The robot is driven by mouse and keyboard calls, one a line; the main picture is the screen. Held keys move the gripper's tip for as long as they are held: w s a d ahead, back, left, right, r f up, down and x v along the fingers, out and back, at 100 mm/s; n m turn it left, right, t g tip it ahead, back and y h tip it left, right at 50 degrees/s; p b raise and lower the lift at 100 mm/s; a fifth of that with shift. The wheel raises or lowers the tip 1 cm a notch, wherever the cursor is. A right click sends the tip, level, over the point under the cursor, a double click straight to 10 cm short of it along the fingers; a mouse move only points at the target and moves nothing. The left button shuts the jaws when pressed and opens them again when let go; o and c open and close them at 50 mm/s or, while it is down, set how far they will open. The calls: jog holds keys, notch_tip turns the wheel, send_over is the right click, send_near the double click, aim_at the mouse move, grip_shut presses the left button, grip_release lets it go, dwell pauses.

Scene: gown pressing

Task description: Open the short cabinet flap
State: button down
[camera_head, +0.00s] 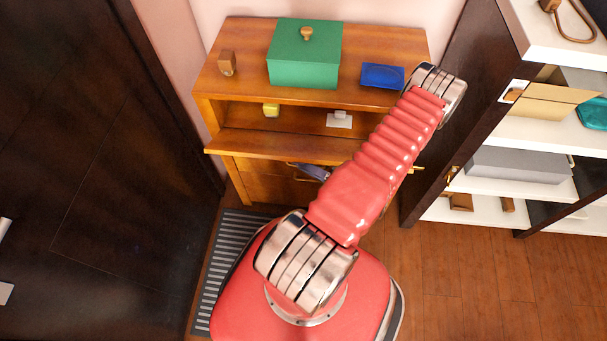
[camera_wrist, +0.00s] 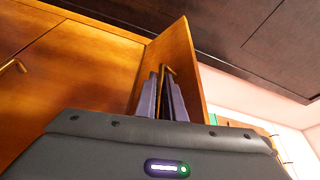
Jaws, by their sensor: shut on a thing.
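The short cabinet (camera_head: 225,90) is orange-brown wood and stands against the pink wall. Its flap (camera_head: 250,144) is swung down and sticks out from the front, roughly level, with the compartment behind it uncovered. In the wrist view the flap (camera_wrist: 183,55) stands out at a steep angle from the cabinet front (camera_wrist: 85,65). My gripper (camera_wrist: 163,95) is shut on the flap's gold handle (camera_wrist: 168,74), with its fingers on either side. In the head view my gripper (camera_head: 308,171) shows just under the flap, partly hidden by my red arm.
On the cabinet top are a green box (camera_head: 305,60), a blue tray (camera_head: 383,75) and a small wooden object (camera_head: 227,64). A yellow item (camera_head: 271,110) and a white item (camera_head: 339,119) sit inside. A dark wardrobe stands left; open shelves (camera_head: 500,195) stand right. Floor is clear at lower right.

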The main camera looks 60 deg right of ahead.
jog(key=c, duration=2.3)
grip_release()
jog(key=shift+a, duration=0.2)
jog(key=shift+o, duration=0.9)
jog(key=shift+s, duration=0.15)
jog(key=shift+s+d, duration=0.1)
jog(key=s+f, duration=0.1)
jog(key=s, duration=1.2)
jog(key=shift+s, duration=0.35)
jog(key=shift+c, duration=0.4)
